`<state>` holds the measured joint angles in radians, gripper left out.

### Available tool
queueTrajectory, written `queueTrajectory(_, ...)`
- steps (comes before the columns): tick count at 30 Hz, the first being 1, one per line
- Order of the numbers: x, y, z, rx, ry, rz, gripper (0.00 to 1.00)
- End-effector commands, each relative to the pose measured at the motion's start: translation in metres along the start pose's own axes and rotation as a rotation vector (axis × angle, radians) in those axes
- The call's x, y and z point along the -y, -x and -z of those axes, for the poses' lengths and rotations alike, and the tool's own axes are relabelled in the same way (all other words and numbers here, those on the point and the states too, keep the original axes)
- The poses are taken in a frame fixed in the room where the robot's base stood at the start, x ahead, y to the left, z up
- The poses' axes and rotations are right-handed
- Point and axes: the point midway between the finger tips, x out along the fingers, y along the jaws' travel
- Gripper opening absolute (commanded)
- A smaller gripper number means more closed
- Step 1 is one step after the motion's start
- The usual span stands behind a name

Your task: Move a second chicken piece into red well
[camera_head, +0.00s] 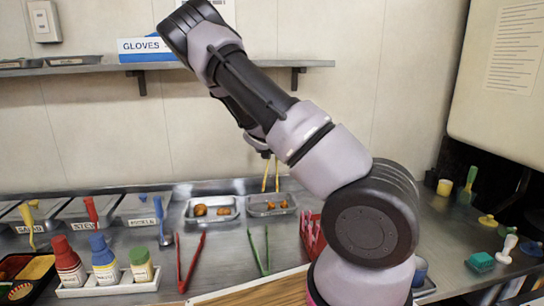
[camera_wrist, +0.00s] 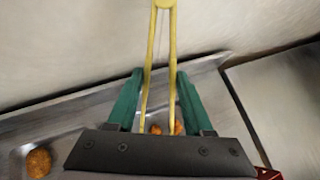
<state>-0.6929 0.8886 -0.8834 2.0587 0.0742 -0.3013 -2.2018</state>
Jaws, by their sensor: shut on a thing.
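My gripper (camera_wrist: 158,98) has green fingers shut on yellow tongs (camera_wrist: 172,60). In the head view the tongs' two prongs (camera_head: 265,178) hang below my wrist, over the back of the right steel tray (camera_head: 270,215). Chicken pieces (camera_head: 284,204) lie in that tray; they also show between the prongs in the wrist view (camera_wrist: 178,128). I cannot tell whether the tongs hold any. More chicken (camera_head: 200,210) sits in the left steel tray (camera_head: 237,203).
Red tongs (camera_head: 189,265) and green tongs (camera_head: 256,252) lie on the steel counter. Sauce bottles (camera_head: 103,258) stand in a white holder at left. A red rack (camera_head: 312,235) is beside my arm. A wooden board (camera_head: 260,292) lies in front.

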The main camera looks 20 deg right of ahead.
Motion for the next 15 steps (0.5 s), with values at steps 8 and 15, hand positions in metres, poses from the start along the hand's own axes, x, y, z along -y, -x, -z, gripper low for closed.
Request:
queueTrajectory(8, 0.001, -0.006, 0.008, 0.000, 0.003, 0.001, 0.45)
queueTrajectory(15, 0.001, -0.014, 0.018, 0.000, 0.002, 0.001, 0.45)
